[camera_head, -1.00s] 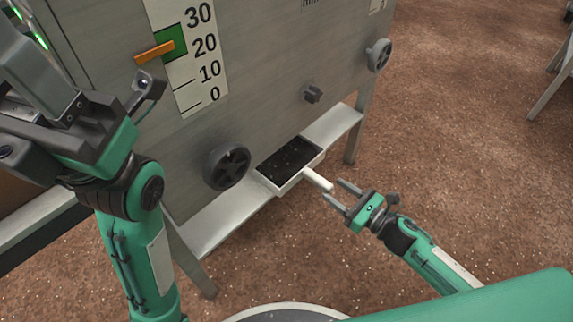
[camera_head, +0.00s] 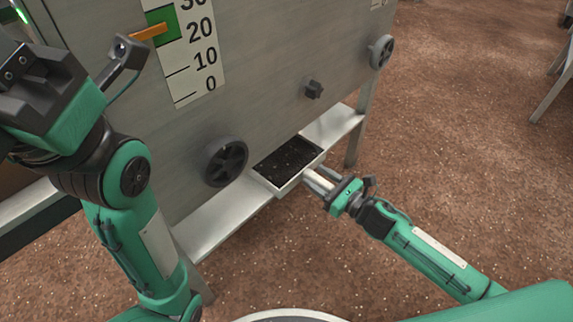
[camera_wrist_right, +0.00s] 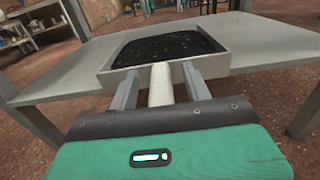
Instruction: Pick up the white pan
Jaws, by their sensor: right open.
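The white pan (camera_head: 276,184) sits on a grey shelf below the machine panel, filled with dark material. Its white handle sticks out toward the lower right in the head view. My right gripper (camera_head: 313,177) is open, with its fingers on either side of the handle. In the right wrist view, the handle (camera_wrist_right: 161,88) lies between the two fingers of my right gripper (camera_wrist_right: 160,90), with the pan's front wall (camera_wrist_right: 215,66) just beyond the fingertips.
The grey machine panel (camera_head: 270,75) rises behind the pan, with a black handwheel (camera_head: 226,162), a small dark knob (camera_head: 313,89) and a grey wheel (camera_head: 381,51). The shelf (camera_head: 215,218) is bare on both sides of the pan. The brown floor to the right is open.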

